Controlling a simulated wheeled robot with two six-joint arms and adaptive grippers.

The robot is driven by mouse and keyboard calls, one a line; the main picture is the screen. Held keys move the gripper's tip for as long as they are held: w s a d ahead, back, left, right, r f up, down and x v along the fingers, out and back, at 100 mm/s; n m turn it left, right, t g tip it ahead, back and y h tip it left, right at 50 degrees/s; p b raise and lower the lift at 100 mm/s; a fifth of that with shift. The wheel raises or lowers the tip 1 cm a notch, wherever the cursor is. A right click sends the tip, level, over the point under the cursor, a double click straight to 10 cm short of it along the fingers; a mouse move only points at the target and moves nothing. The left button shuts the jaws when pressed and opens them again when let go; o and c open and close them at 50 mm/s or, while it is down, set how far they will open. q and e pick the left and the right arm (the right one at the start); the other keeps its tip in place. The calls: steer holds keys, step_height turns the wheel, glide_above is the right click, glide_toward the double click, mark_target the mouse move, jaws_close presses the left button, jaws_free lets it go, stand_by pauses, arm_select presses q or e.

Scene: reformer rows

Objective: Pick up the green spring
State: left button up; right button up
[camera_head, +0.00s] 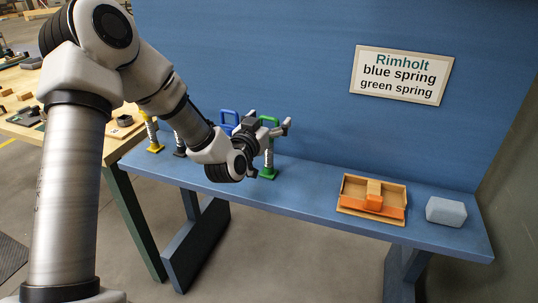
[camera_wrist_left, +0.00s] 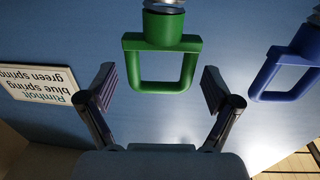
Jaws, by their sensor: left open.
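The green spring (camera_head: 269,163) stands upright on the blue bench, with a green loop handle on top, a metal coil and a green base. My left gripper (camera_head: 269,122) is at its handle, open. In the left wrist view the green spring's handle (camera_wrist_left: 160,86) lies between the two spread fingers of my left gripper (camera_wrist_left: 158,88), with a gap on each side. The blue spring (camera_head: 229,117) stands to its left, mostly hidden by my arm; its handle (camera_wrist_left: 288,72) shows at the right of the wrist view. My right gripper is not in view.
A yellow spring (camera_head: 154,137) and a dark one (camera_head: 179,148) stand farther left on the bench. An orange-and-tan tray (camera_head: 350,206) and a grey-blue block (camera_head: 446,211) lie to the right. A sign (camera_head: 402,75) hangs on the blue back panel. Bench between spring and tray is clear.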

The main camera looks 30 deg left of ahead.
arm_select(q)
jaws_close()
